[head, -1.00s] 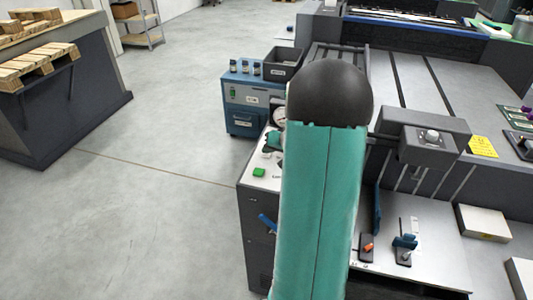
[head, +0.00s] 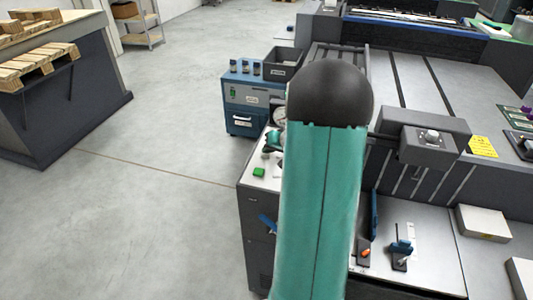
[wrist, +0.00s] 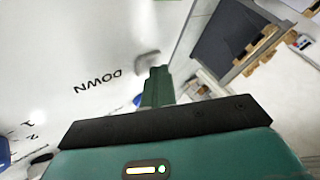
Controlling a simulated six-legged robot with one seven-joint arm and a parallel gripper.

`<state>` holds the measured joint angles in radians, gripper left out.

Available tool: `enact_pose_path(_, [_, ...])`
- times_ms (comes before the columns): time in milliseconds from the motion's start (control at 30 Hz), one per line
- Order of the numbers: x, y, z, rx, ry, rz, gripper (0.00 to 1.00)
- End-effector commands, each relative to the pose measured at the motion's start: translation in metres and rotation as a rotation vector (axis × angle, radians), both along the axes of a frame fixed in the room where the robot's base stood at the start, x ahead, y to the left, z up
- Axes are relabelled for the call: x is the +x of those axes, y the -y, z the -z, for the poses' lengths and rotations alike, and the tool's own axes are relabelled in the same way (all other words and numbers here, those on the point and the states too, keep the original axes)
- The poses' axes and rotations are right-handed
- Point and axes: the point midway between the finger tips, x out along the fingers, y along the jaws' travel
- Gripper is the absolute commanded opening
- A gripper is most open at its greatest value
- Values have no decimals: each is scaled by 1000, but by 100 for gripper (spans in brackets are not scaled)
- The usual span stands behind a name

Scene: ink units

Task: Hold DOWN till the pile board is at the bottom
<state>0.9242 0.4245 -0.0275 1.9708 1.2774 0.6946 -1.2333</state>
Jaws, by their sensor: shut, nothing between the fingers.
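The label DOWN (wrist: 98,80) shows upside down on the white panel in the wrist view. A grey, blurred knob or button (wrist: 147,57) is beside it. My gripper (wrist: 158,72) is shut and empty, its green fingertips close to that grey part; I cannot tell whether they touch or press it. In the head view my arm hides most of the control panel (head: 254,184), and a bit of teal shows at its top.
A green button (head: 258,172) is on the panel's left edge, with a blue handle (head: 267,222) below. A blue cabinet (head: 245,100) stands behind the panel. A white block (head: 484,222) lies right of the board.

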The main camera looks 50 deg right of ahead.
Motion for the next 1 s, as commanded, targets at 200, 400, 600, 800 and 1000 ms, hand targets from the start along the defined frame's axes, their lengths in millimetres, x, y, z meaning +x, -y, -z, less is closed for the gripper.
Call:
enact_pose_path(200, [0,0,1,1,-1,1,0])
enact_pose_path(400, [0,0,1,1,-1,1,0])
enact_pose_path(600, [0,0,-5,0,0,0,0])
enact_pose_path(800, [0,0,-15,0,0,0,0])
enact_pose_path(1000, [0,0,-17,0,0,0,0])
